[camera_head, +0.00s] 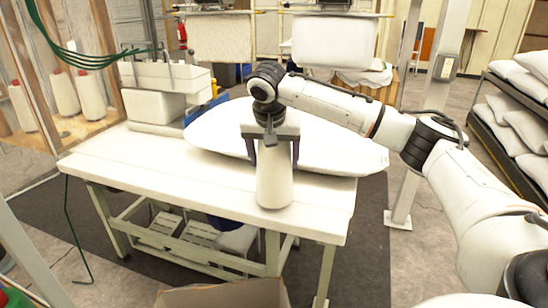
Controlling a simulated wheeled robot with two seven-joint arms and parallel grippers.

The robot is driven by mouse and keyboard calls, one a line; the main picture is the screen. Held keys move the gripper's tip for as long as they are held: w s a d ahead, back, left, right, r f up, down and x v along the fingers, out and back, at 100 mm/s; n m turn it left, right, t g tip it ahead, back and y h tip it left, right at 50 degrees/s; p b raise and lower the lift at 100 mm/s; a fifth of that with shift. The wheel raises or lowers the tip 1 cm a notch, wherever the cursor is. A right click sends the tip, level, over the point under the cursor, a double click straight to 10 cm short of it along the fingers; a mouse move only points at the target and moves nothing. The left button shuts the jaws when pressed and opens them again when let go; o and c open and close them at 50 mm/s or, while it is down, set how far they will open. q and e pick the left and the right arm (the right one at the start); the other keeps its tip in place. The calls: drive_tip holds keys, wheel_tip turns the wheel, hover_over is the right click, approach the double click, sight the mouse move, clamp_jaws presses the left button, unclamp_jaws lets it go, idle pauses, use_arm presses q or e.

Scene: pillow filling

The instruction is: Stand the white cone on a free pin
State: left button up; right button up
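The white cone (274,185) is upright over the front part of the white table (130,160). I cannot tell whether its base touches the tabletop. My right gripper (273,152) points down over the cone, with one dark finger on each side of its upper part. The frame does not show whether the fingers press on it. Several similar white cones (90,95) stand in the wooden rack (110,122) at the far left. No free pin can be made out clearly. My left gripper is not in view.
A large white pillow (345,150) lies on the table behind the cone. A white sewing machine (165,75) stands at the table's back left. The table's front left is clear. A shelf of pillows (520,125) is at the right, and a cardboard box (225,295) sits at the bottom.

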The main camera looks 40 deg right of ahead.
drive_tip(key=shift+o, duration=1.1)
drive_tip(key=shift+r, duration=0.1)
